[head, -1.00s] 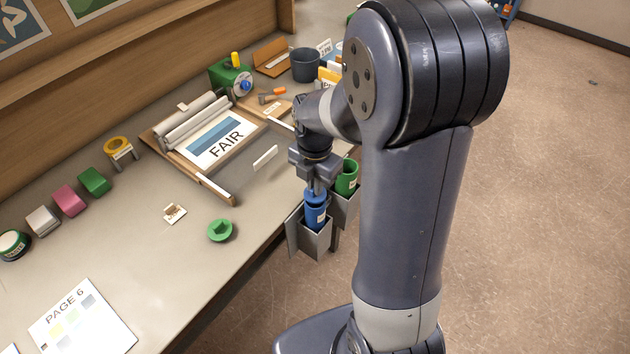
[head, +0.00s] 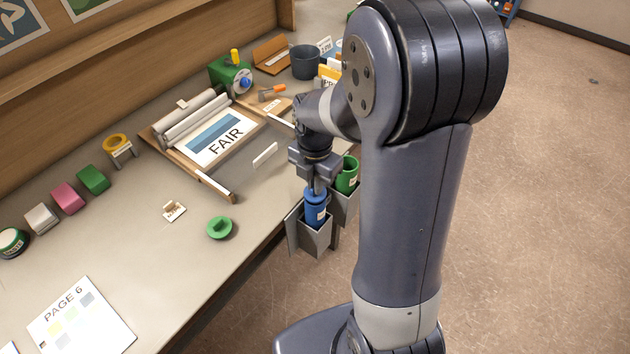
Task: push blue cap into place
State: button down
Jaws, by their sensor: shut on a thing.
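A blue tube (head: 315,212) with a white label stands upright in a grey holder (head: 313,240) at the table's front edge. The blue cap is at the tube's top, just under my gripper (head: 314,187); I cannot tell cap from tube at this size. My gripper points down over the blue tube, with its fingers shut at the blue top. The fingertips are partly hidden. A green tube (head: 347,174) stands in a second holder (head: 346,206) just behind to the right. A green cap (head: 219,227) lies on the table to the left.
A framed board with the FAIR sheet (head: 218,140) and rollers lies behind. A small white card (head: 265,155) stands near my gripper. Green, pink and white blocks line the left. A PAGE 6 sheet (head: 80,318) lies at front left. The table between is mostly clear.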

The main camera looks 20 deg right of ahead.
jog(key=shift+f+b, duration=0.6)
jog(key=shift+f, duration=0.2)
jog(key=c, duration=1)
grip_release()
jog(key=shift+r, duration=0.2)
jog(key=shift+r+p, duration=2.45)
jog(key=shift+r, duration=0.4)
notch_tip(320, 180, up, 11)
jog(key=b, duration=0.1)
jog(key=shift+f, duration=0.2)
